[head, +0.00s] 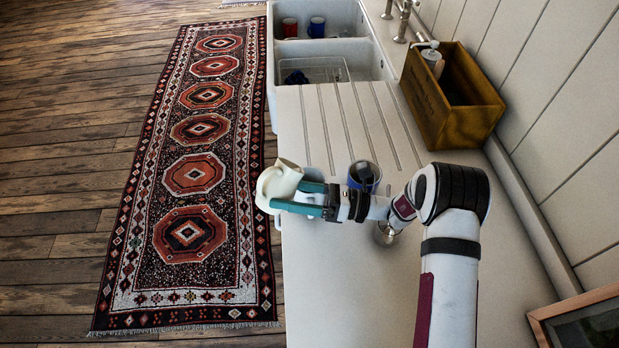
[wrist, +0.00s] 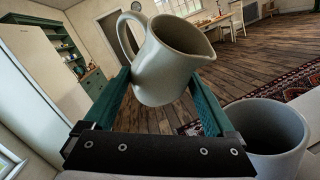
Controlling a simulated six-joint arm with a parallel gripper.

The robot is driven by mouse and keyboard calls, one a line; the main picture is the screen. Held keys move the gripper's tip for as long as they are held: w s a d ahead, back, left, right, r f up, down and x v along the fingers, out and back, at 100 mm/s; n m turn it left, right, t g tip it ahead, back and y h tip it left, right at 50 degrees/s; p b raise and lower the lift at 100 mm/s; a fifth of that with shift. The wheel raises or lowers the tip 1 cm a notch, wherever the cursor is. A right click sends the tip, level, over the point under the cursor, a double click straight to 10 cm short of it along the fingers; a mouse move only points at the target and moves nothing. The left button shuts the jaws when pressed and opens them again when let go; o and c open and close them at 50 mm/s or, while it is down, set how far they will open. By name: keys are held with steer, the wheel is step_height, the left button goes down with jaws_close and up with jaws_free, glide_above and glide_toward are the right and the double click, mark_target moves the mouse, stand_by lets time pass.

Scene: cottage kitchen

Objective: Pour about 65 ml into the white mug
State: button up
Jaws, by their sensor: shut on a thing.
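A cream jug (head: 279,180) is held at the left edge of the counter in the head view. It fills the middle of the wrist view (wrist: 168,62), its spout to the right and its handle to the left. My gripper (head: 290,194) is shut on the jug's body with its teal fingers. The jug looks somewhat tilted; no liquid or stream shows. A pale mug (wrist: 268,135), apparently the white mug, stands at the lower right of the wrist view, apart from the jug. In the head view it seems mostly hidden behind my gripper (head: 313,173).
A dark blue mug (head: 364,177) stands on the counter (head: 340,290) close beside my wrist. A wooden box (head: 450,105) stands by the wall. The sink (head: 330,55) holds a red mug (head: 290,27) and a blue mug (head: 317,27). A picture frame (head: 585,322) is at lower right.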

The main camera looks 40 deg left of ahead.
mark_target(287, 183)
steer(key=shift+s+r+m+y, duration=0.1)
steer(key=shift+r+m+y, duration=0.3)
steer(key=shift+m, duration=0.3)
steer(key=shift+r+m+y, duration=0.3)
steer(key=shift+m+y, duration=0.1)
steer(key=shift+m, duration=0.3)
steer(key=shift+r+m+y, duration=0.6)
steer(key=shift+r+m, duration=0.3)
steer(key=shift+r, duration=0.25)
stand_by(0.7)
steer(key=shift+r, duration=0.1)
steer(key=shift+r+m+y, duration=0.15)
steer(key=shift+m+y, duration=0.25)
steer(key=shift+m, duration=0.2)
steer(key=f+n+h, duration=0.1)
steer(key=n, duration=0.1)
steer(key=s+f+n+h, duration=0.1)
steer(key=f+n, duration=0.1)
steer(key=shift+f, duration=0.15)
step_height(287, 183, down, 2)
steer(key=n+h, duration=0.2)
steer(key=n, duration=0.2)
steer(key=shift+w+t+h, duration=0.15)
steer(key=shift+t+h, duration=0.25)
stand_by(0.9)
